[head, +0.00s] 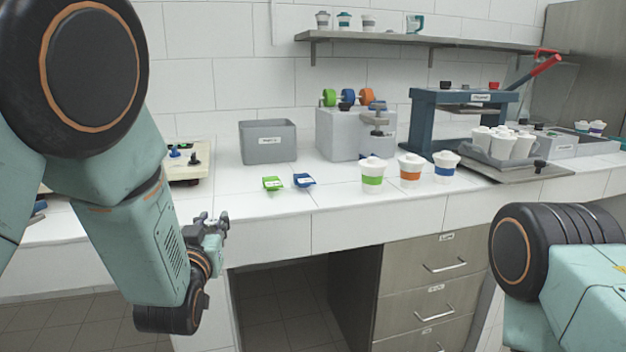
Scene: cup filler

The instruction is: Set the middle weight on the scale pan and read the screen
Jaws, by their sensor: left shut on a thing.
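My left gripper (218,224) hangs in front of the counter's front edge, left of the middle of the head view. It is shut on a small grey thing, mostly hidden by the fingers; I cannot tell what it is. A cream block (188,172) with small blue and black knobbed pieces stands on the counter behind my left arm, partly hidden by it. I cannot tell whether these are the weights or the scale. No scale pan or lit screen can be made out. My right gripper is out of the picture.
On the counter stand a grey bin (267,143), green (272,184) and blue (304,180) packets, and lidded cups with green (373,176), orange (410,171) and blue (446,167) bands. A press (462,110) and stacked cups (503,145) are at right. Counter space between bin and block is clear.

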